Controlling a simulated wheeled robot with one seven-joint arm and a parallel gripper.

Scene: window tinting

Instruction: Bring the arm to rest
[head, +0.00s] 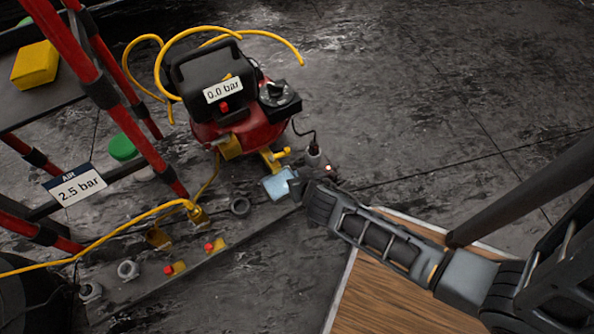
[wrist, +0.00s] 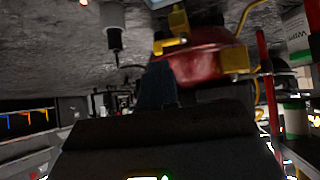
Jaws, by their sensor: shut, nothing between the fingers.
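My arm reaches in from the right in the head view. My gripper (head: 295,188) is at its far end, low in front of the red compressor (head: 237,128). Its fingers are shut and hold nothing. A pale blue piece (head: 278,184) shows right at the fingertips; I cannot tell whether they touch. In the wrist view, the closed dark fingers (wrist: 157,86) point toward the compressor's red tank (wrist: 200,63). The compressor's sign reads 0.0 bar.
A wooden board (head: 385,290) lies under my arm. A red frame (head: 110,95) stands at left with a "2.5 bar" sign (head: 77,187). A plug on a cable (head: 314,155) is close to my gripper. Open floor (head: 430,90) lies at upper right.

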